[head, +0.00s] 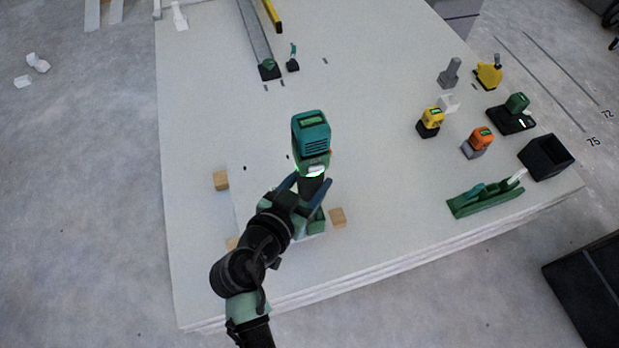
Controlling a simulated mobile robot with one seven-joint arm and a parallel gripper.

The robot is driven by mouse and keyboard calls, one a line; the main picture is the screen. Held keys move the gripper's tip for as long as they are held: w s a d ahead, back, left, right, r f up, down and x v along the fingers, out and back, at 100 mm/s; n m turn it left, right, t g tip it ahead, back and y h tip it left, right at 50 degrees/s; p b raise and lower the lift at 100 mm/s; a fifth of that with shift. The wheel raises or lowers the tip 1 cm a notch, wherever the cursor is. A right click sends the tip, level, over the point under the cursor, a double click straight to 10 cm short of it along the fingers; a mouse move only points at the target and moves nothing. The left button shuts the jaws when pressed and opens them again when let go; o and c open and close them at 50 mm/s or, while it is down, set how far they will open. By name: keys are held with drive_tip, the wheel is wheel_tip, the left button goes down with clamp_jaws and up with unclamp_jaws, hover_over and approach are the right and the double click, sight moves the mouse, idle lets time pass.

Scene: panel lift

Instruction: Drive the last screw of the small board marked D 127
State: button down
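A teal and black power screwdriver (311,135) stands upright, seen from above, in my gripper (312,196). The gripper's blue fingers are around its dark handle. A pale small board (258,182) lies under the tool and my arm, among small wooden blocks. Two dark spots, perhaps screws or holes, show near its far edge. The tool and arm hide its near right part, and I cannot see the tool's tip or any screw under it. No D 127 marking is readable.
Wooden blocks (338,217) sit around the board on the large white panel stack (390,170). At right stand yellow (431,121) and orange (478,141) tools, a charger (511,119), a black bin (546,157) and a green plane (486,198). A long grey rail (254,35) lies behind.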

sight(303, 181)
drive_tip(key=shift+f+b, duration=0.85)
drive_tip(key=shift+b, duration=0.35)
idle(1.2)
drive_tip(key=shift+f, duration=0.2)
idle(1.9)
drive_tip(key=shift+r, duration=0.1)
drive_tip(key=shift+w+r+p, duration=0.1)
drive_tip(key=shift+r+p, duration=1.75)
drive_tip(key=shift+r, duration=0.6)
